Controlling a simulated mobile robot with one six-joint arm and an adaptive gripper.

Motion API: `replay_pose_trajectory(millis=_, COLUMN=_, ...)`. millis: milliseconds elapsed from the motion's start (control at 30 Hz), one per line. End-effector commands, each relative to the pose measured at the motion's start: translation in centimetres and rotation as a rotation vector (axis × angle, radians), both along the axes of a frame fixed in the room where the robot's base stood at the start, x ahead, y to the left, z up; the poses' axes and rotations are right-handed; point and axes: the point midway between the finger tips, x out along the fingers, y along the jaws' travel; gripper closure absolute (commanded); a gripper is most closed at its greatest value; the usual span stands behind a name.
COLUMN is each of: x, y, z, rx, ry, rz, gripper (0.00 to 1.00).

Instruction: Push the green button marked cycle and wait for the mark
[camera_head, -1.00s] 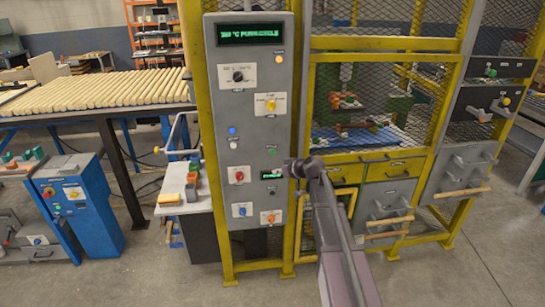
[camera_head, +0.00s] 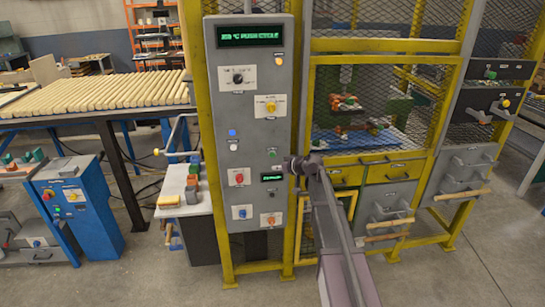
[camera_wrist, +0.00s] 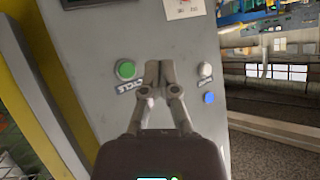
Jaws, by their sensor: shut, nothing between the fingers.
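The green button (camera_head: 272,153) is on the front of the grey control panel (camera_head: 250,110). In the wrist view the green button (camera_wrist: 126,69) has a dark ring and a label beside it that appears upside down. My gripper (camera_wrist: 160,66) is shut and empty. Its fingertips point at the panel to the right of the green button in that view, apart from it sideways. I cannot tell whether the tips touch the panel. In the head view my gripper (camera_head: 287,166) is at the panel's right edge, a little below the green button. The top display (camera_head: 250,35) shows green text that appears to read push cycle.
A white button (camera_wrist: 205,70) and a blue one (camera_wrist: 209,98) are right of my fingers in the wrist view. Several coloured knobs and a small display (camera_head: 272,178) share the panel. A yellow mesh-guarded frame (camera_head: 385,45) stands right; a rod-covered table (camera_head: 100,95) stands left.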

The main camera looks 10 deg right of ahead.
Motion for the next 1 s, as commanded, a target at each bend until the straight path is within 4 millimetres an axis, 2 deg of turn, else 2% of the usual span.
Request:
replay_pose_trajectory(millis=100, x=1.5, y=0.0, z=0.0, rx=0.000, ry=0.000, rz=0.000, gripper=1.00)
replay_pose_trajectory(millis=500, x=5.4, y=0.0, z=0.0, rx=0.000, ry=0.000, rz=0.000, gripper=1.00)
replay_pose_trajectory(millis=700, x=6.4, y=0.0, z=0.0, rx=0.000, ry=0.000, rz=0.000, gripper=1.00)
replay_pose_trajectory(millis=1000, x=6.7, y=0.0, z=0.0, rx=0.000, ry=0.000, rz=0.000, gripper=1.00)
